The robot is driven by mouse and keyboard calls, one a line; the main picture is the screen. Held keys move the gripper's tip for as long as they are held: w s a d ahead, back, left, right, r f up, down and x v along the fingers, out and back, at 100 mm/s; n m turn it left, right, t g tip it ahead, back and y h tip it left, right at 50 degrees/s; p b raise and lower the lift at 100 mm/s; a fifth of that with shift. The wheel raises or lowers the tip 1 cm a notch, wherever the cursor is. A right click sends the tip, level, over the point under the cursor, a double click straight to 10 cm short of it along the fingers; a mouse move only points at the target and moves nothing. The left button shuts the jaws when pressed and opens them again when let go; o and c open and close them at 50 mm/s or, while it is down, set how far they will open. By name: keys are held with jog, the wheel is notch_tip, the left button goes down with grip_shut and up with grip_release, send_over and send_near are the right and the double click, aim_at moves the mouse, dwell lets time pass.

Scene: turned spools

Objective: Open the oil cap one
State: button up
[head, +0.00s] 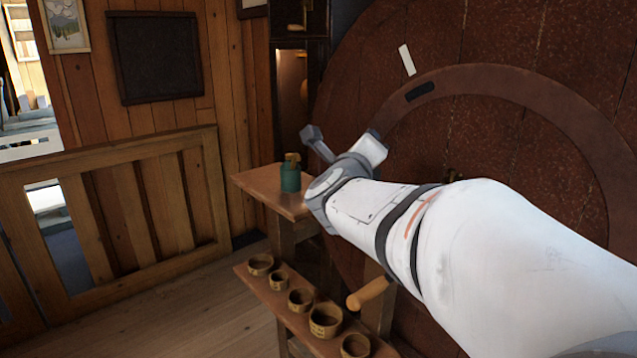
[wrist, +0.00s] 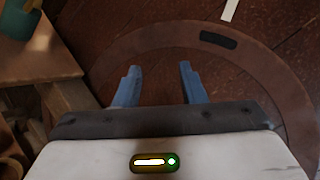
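A dark rounded slot-like piece (head: 420,92), possibly the oil cap, lies flat on the brown ring of the large red-brown disc. It also shows in the wrist view (wrist: 218,40), beyond and right of my fingers. I cannot tell whether it is a closed cover or an opening. My gripper (wrist: 159,68) is open, its two blue-grey fingers apart with nothing between them. It points toward the disc and is clear of the dark piece. In the head view my white arm hides part of the disc.
A teal jar with a brown top (head: 290,178) stands on a small wooden table (head: 262,186) left of my arm. A lower shelf (head: 287,313) holds several round wooden cups. A white strip (head: 407,60) is on the disc. A wooden railing (head: 120,215) stands at left.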

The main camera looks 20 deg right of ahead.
aim_at(450, 173)
jog(key=s+d+f+m+g+h+b, duration=0.1)
jog(key=s+d+m+g+h, duration=0.1)
jog(key=m, duration=0.4)
jog(key=s+d+f+m+g+h+b, duration=0.1)
jog(key=s+d+m+g+h, duration=0.1)
jog(key=m+g, duration=0.4)
jog(key=s+d+f+m+g+h+b, duration=0.1)
jog(key=s+d+m+g+h, duration=0.2)
jog(key=m, duration=0.4)
jog(key=shift+s+d+f+g, duration=0.15)
jog(key=shift+s+d+g, duration=0.3)
jog(key=shift+s, duration=0.15)
jog(key=shift+s+d+f+g, duration=0.1)
jog(key=shift+s+d+g, duration=0.3)
jog(key=shift+s, duration=0.2)
jog(key=shift+d+m, duration=0.35)
jog(key=shift+m, duration=0.05)
jog(key=shift+w+d, duration=0.25)
jog(key=shift+d, duration=1.5)
jog(key=shift+w+d, duration=0.2)
jog(key=shift+d, duration=1.5)
